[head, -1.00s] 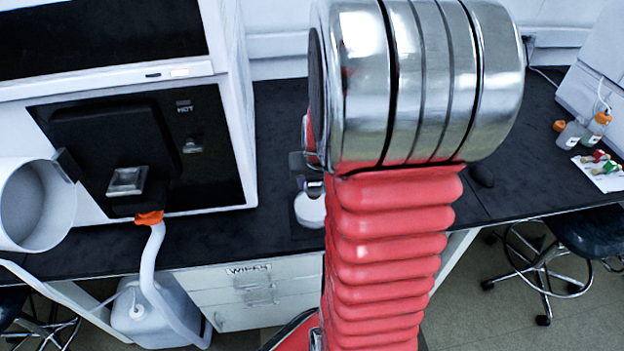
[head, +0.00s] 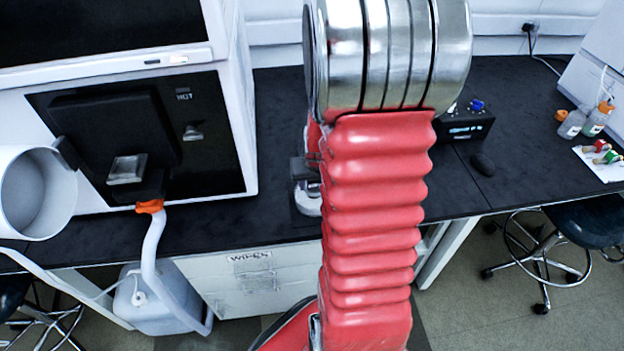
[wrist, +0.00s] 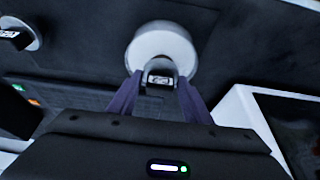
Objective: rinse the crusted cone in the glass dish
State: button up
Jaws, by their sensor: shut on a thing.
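My gripper (wrist: 160,82) shows in the wrist view with its two dark purple fingers closed on a small grey piece (wrist: 160,73) with a dark, marked face. It appears to be the cone, but its crust cannot be made out. A pale round dish (wrist: 162,40) lies just beyond the fingertips, and the held piece overlaps its near edge in the picture. I cannot tell whether they touch. In the head view, the round dish (head: 309,205) shows on the bench left of my red arm, partly hidden by the dark gripper parts.
A white instrument (head: 225,130) with a black front marked HOT stands left on the black bench (head: 283,120). A dark control box (head: 466,126), a mouse (head: 483,164) and small bottles (head: 572,124) are to the right. A stool (head: 572,222) stands in front.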

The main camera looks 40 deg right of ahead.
jog(key=shift+f, duration=0.95)
dwell(1.8)
jog(key=shift+r, duration=5)
jog(key=shift+s, duration=0.15)
